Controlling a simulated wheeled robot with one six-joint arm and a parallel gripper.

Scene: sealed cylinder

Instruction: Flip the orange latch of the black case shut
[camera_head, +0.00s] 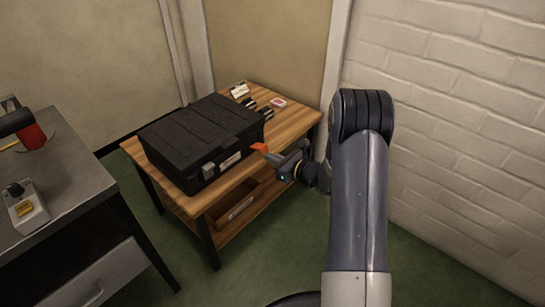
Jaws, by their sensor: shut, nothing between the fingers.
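The black case (200,137) lies with its lid down on the wooden table. A grey latch (208,170) is at the left of its front face. The orange latch (259,147) shows at the right end of the front and seems to stick outward from the case. My gripper (273,157) is shut and empty, just right of the orange latch, pointing left toward the case. I cannot tell whether the fingertips touch the latch; they partly overlap it in view.
The wooden table (291,124) has dark cylinders (265,112), a pink-and-white box (278,102) and a white item (240,90) behind the case. A wooden box (238,205) sits on its lower shelf. A grey desk (70,185) stands left; a white brick wall (450,120) is right.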

